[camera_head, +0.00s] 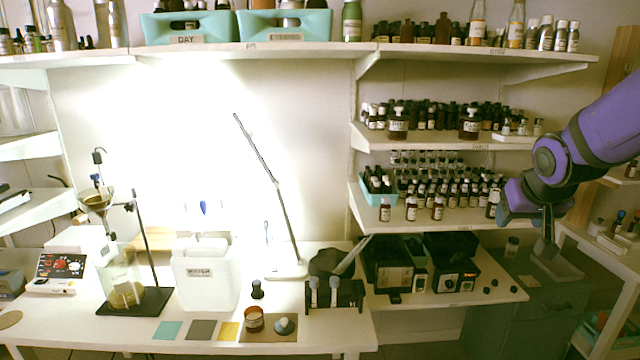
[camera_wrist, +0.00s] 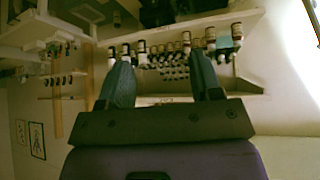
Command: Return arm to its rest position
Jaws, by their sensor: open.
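My purple arm reaches in from the right edge of the head view, with my gripper (camera_head: 545,238) hanging down in front of the right end of the shelves. In the wrist view my gripper (camera_wrist: 163,85) shows two blue-grey fingers spread well apart with nothing between them. Rows of small dark bottles (camera_wrist: 172,55) stand beyond the fingertips, apart from them. In the head view the lower shelf (camera_head: 470,217) holds rows of dark bottles with white labels, and a few bottles (camera_head: 411,209) stand at its front edge.
The white bench (camera_head: 60,325) carries a glass funnel stand (camera_head: 122,290), a white canister (camera_head: 207,275) and a lamp (camera_head: 262,165). Black devices (camera_head: 388,262) sit below the shelves. A side table (camera_head: 600,250) stands at the right, near my arm. Teal bins (camera_head: 187,27) sit on the top shelf.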

